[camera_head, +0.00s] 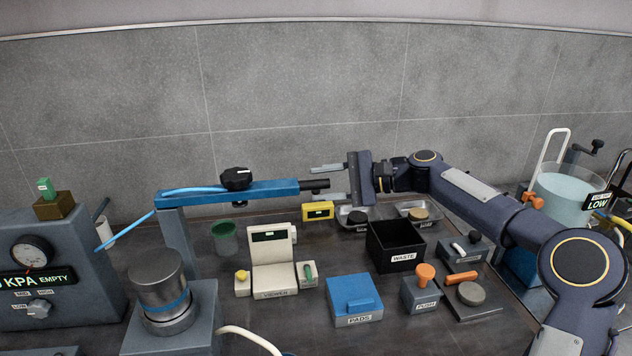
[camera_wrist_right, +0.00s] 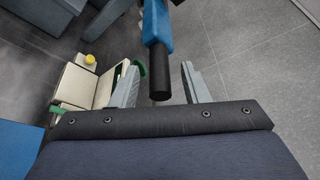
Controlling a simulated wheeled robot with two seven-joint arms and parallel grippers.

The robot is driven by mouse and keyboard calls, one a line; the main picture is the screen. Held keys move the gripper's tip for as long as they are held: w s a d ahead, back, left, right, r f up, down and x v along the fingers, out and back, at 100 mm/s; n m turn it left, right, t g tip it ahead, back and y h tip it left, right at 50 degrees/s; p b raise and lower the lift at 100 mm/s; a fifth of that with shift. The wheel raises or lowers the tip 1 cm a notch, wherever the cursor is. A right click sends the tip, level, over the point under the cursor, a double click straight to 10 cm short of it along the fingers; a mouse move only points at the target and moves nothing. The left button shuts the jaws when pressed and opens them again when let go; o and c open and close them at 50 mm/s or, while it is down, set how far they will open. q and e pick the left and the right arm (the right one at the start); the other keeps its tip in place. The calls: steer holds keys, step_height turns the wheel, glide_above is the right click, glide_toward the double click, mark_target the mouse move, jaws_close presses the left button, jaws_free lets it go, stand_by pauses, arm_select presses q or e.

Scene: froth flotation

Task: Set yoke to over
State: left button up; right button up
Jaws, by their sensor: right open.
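The yoke appears to be the blue arm (camera_head: 270,190) on a grey post (camera_head: 176,240), with a black knob on top and a black end grip (camera_head: 315,184). It points level to the right, over the bench behind the white device. My right gripper (camera_head: 329,182) is open, its two fingers on either side of the black grip's end. In the right wrist view the black grip (camera_wrist_right: 160,82) reaches in between the spread fingers (camera_wrist_right: 160,88), with gaps visible at both sides. The left gripper is out of view.
A metal-topped cylinder (camera_head: 158,278) stands front left, by a gauge box (camera_head: 45,265). A white device (camera_head: 273,262), green cup (camera_head: 224,240), yellow box (camera_head: 318,210), black waste bin (camera_head: 396,262) and blue pads box (camera_head: 354,300) crowd the bench below. A water beaker (camera_head: 562,195) stands right.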

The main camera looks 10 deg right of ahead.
steer(key=shift+x, duration=1.05)
steer(key=shift+c, duration=0.3)
jaws_close()
steer(key=shift+s, duration=0.1)
